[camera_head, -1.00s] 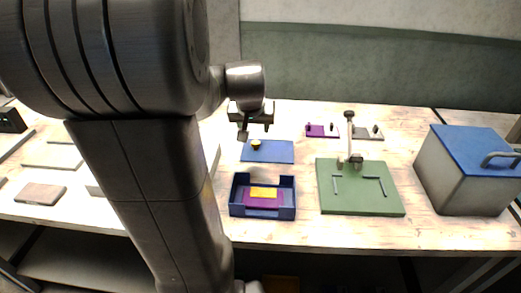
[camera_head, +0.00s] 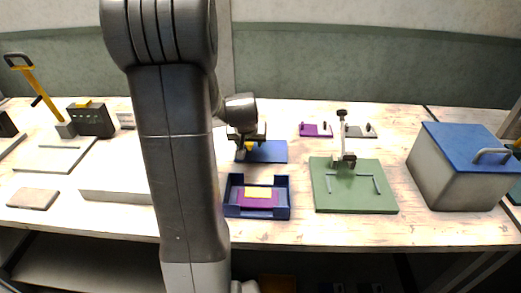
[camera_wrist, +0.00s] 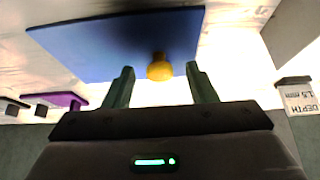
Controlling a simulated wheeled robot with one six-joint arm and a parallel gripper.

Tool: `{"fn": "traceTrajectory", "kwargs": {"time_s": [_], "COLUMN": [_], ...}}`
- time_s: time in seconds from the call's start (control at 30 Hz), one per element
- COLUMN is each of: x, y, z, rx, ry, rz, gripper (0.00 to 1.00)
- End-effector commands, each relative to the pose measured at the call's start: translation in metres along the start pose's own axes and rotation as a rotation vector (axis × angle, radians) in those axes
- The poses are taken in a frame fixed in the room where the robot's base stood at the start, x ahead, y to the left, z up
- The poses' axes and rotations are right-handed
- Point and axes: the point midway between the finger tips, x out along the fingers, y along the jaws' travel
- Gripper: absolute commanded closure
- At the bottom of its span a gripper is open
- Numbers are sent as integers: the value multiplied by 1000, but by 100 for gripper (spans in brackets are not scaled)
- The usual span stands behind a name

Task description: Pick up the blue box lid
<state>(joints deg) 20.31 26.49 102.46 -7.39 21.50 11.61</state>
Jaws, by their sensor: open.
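The blue box lid (camera_head: 268,152) is a flat blue plate with a yellow knob, lying on the table behind the open blue box (camera_head: 231,206). In the wrist view the lid (camera_wrist: 110,45) fills the upper part, and its yellow knob (camera_wrist: 160,68) sits between and just beyond my fingertips. My gripper (camera_wrist: 163,78) is open and empty, with a finger on either side of the knob's line. In the head view my gripper (camera_head: 247,143) is over the lid's left part, partly hidden by my arm. Contact with the knob cannot be told.
The blue box holds a purple piece and a yellow piece (camera_head: 258,193). A green board (camera_head: 350,203) with a clamp stands right of it, then a grey chest with a blue top (camera_head: 467,145). Purple (camera_head: 312,131) and grey plates lie behind. A grey block sits left of my arm.

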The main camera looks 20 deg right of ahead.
Motion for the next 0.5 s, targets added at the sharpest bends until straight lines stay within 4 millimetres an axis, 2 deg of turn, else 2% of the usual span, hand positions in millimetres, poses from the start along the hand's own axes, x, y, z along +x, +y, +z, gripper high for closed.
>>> {"fn": "traceTrajectory", "kwargs": {"time_s": [0.13,0.37,0.5], "x": [10,11,11], "y": [0,0,0], "z": [0,0,0], "rx": [0,0,0], "ry": [-1,1,0], "rz": [0,-1,-1], "gripper": [49,49,72]}}
